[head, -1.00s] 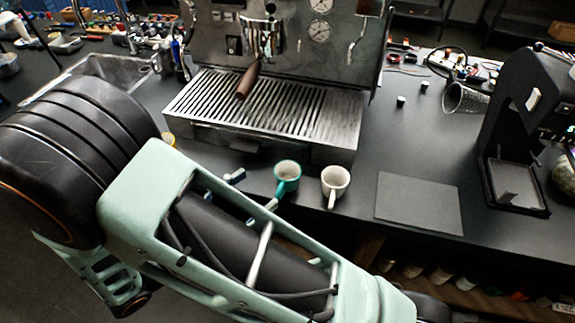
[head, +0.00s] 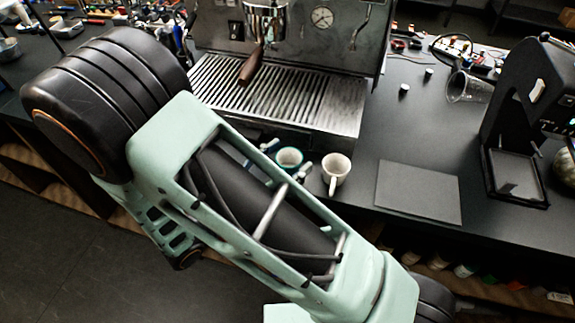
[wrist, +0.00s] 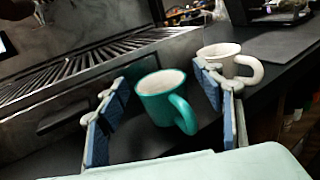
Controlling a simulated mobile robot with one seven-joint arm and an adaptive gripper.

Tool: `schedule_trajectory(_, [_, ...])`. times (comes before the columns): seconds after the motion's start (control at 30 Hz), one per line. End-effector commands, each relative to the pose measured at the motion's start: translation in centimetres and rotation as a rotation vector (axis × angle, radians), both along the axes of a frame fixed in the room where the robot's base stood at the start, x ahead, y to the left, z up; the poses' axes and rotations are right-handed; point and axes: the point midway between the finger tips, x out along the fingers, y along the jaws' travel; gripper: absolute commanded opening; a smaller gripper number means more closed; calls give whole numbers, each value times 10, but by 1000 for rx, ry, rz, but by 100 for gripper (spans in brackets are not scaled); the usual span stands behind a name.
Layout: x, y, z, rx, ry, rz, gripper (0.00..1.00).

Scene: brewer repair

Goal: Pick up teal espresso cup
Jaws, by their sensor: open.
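The teal espresso cup (wrist: 160,98) stands upright on the dark counter, white inside, its handle toward me. In the head view the cup (head: 288,157) is partly hidden behind my arm. My gripper (wrist: 160,103) is open, with one blue-padded finger to the left of the cup and one to the right. In the head view, the gripper's fingertips (head: 286,159) show on either side of the cup. The cup sits in the gap as seen from the wrist; I cannot tell how deep it is between the pads, and nothing is gripped.
A white cup (head: 336,170) stands close to the right of the teal cup; it also shows behind the right finger. The espresso machine's drip tray (head: 280,95) lies just behind. A dark flat mat (head: 418,190) and a black grinder (head: 520,120) are further right.

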Motion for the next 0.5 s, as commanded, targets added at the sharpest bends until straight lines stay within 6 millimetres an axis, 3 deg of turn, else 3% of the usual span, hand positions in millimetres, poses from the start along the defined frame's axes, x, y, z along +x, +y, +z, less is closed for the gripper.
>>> schedule_trajectory(0.23, [2,-1,0,-1,-1,1,62])
schedule_trajectory(0.5, [1,-1,0,0,-1,1,32])
